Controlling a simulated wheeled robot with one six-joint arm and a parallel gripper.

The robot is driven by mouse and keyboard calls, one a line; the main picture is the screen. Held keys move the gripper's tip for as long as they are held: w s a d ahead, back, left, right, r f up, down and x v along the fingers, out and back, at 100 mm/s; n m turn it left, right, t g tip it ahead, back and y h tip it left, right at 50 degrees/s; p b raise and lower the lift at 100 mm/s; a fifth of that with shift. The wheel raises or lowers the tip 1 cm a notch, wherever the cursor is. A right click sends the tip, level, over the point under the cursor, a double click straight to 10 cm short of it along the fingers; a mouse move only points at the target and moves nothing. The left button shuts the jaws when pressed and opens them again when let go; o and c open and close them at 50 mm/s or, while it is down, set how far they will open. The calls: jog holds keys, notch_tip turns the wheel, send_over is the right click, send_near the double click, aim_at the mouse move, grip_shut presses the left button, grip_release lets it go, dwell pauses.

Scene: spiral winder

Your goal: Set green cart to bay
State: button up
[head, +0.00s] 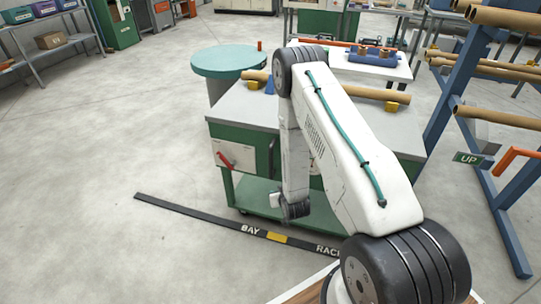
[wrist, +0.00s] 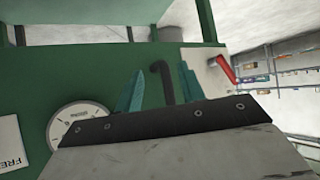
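The green cart (head: 240,143) has a grey top and stands in the middle of the head view, behind my arm. A dark floor strip (head: 190,215) lettered BAY and RACK runs along its near side, with a yellow mark (head: 277,237) between the words. In the wrist view, my gripper (wrist: 160,85) is open, its two teal fingers apart. A dark bent handle (wrist: 160,70) stands out between them against the green panel (wrist: 95,65); I cannot tell whether they touch it. The fingers are hidden in the head view.
The cart has a white panel with a red lever (head: 225,158); a round dial (wrist: 80,117) shows in the wrist view. A teal round table (head: 228,61) stands behind the cart. A blue rack (head: 448,95) with cardboard tubes is at right. Floor at left is clear.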

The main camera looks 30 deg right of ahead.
aim_at(272, 156)
jog(key=w+d+r+t+h, duration=0.1)
jog(key=w+r+t, duration=0.1)
jog(key=r+t, duration=0.25)
jog(key=w+r+t+h, duration=0.1)
jog(key=w+r+t, duration=0.2)
jog(key=r, duration=0.3)
jog(key=shift+g, duration=0.25)
jog(key=x, duration=0.7)
jog(key=shift+f, duration=0.2)
grip_shut()
